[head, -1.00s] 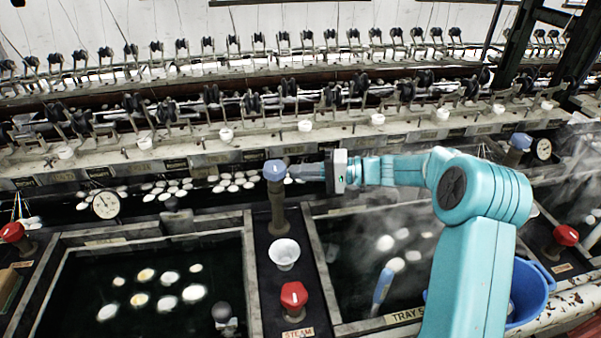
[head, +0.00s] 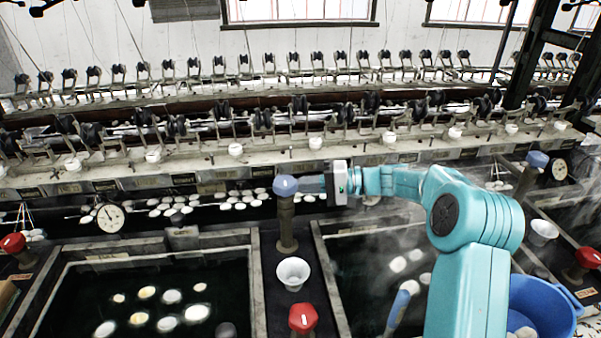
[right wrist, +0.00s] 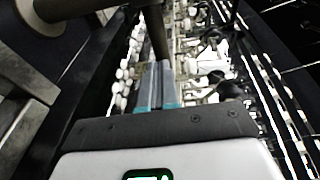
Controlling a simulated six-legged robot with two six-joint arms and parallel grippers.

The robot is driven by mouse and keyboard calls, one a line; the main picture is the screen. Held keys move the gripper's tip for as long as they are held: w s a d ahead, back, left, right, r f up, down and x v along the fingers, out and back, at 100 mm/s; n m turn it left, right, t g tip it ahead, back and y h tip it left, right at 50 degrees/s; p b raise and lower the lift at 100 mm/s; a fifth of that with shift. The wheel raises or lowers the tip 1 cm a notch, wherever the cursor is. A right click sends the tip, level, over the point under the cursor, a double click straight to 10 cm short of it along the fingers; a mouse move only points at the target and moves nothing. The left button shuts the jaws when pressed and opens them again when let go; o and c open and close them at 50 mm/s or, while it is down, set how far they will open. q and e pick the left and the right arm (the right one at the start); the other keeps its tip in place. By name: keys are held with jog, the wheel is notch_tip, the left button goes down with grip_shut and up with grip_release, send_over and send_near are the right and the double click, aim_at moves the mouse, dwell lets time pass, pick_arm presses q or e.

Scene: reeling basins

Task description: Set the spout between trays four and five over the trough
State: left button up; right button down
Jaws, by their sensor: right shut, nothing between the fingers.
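The spout stand (head: 287,228), a brown post with a blue knob (head: 286,187) on top, stands on the dark strip between two water trays. A white cup (head: 293,272) is at its foot. My right gripper (head: 305,184) is shut and empty, its tips at the right side of the knob; contact is unclear. In the right wrist view, the shut fingers (right wrist: 155,88) point at a dark bar (right wrist: 155,35). The spout's direction cannot be told. The dark trough (head: 150,203) with floating white cocoons runs behind the trays. My left gripper is out of view.
A red steam knob (head: 302,318) stands in front of the cup. Another blue-knobbed stand (head: 528,178) and a blue bucket (head: 545,305) are at the right. A round gauge (head: 110,218) is at the left. Reeling machinery fills the back.

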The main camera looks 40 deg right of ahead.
notch_tip(320, 180, up, 20)
jog(key=p, duration=0.2)
jog(key=shift+p, duration=0.35)
jog(key=shift+f, duration=0.1)
